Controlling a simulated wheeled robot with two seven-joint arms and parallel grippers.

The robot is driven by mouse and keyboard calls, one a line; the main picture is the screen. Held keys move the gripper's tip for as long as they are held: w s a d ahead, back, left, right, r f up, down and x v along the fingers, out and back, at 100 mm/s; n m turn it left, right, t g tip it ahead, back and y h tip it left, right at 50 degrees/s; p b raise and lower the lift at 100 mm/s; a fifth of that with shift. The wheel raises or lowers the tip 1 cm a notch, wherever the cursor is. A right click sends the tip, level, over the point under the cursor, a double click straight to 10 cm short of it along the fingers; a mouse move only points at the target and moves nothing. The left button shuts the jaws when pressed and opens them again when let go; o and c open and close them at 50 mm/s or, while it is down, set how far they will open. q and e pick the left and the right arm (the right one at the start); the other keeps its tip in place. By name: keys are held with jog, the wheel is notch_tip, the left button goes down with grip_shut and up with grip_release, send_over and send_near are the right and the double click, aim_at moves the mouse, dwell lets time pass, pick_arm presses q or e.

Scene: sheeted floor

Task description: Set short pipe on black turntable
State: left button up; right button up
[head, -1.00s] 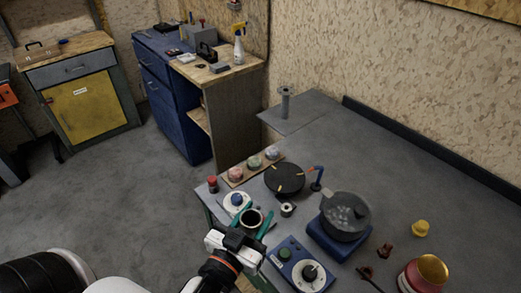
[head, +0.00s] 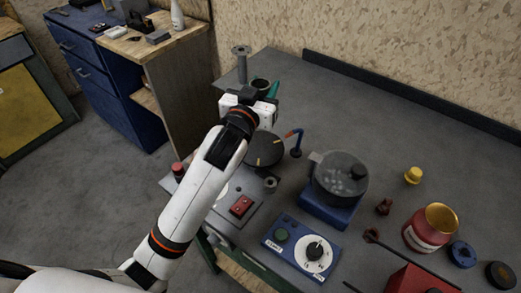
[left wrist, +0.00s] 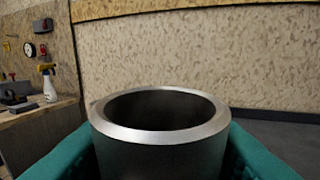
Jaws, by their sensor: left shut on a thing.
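My left gripper (head: 264,90), with teal fingers, is shut on the short pipe (head: 260,84), an open-topped grey metal tube. In the left wrist view the pipe (left wrist: 160,150) stands upright between the teal fingers, its wide rim facing up; its lower end is hidden. The black turntable (head: 268,156), a round disc with orange marks, is on the bench. My gripper and wrist show just above and behind it in the head view and cover part of it. The gap between pipe and turntable cannot be judged. My right gripper is not in view.
A grey flanged post (head: 241,62) stands behind the gripper. A blue-handled tool (head: 296,143) and a grey pot (head: 335,180) on a blue base stand right of the turntable. A blue control box (head: 300,247) is nearer. The bench's back right is clear.

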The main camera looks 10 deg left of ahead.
pick_arm(q)
jog(key=shift+w+f, duration=0.1)
jog(key=shift+w, duration=0.1)
notch_tip(320, 180, down, 5)
jog(key=shift+f, duration=0.1)
notch_tip(320, 180, down, 4)
jog(key=shift+f, duration=0.1)
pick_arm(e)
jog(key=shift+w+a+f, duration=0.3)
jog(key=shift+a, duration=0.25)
pick_arm(q)
jog(key=o, duration=0.7)
jog(key=shift+f+b, duration=0.15)
jog(key=shift+b, duration=0.2)
jog(key=o, duration=0.5)
jog(key=shift+s, duration=0.1)
jog(key=shift+c, duration=0.2)
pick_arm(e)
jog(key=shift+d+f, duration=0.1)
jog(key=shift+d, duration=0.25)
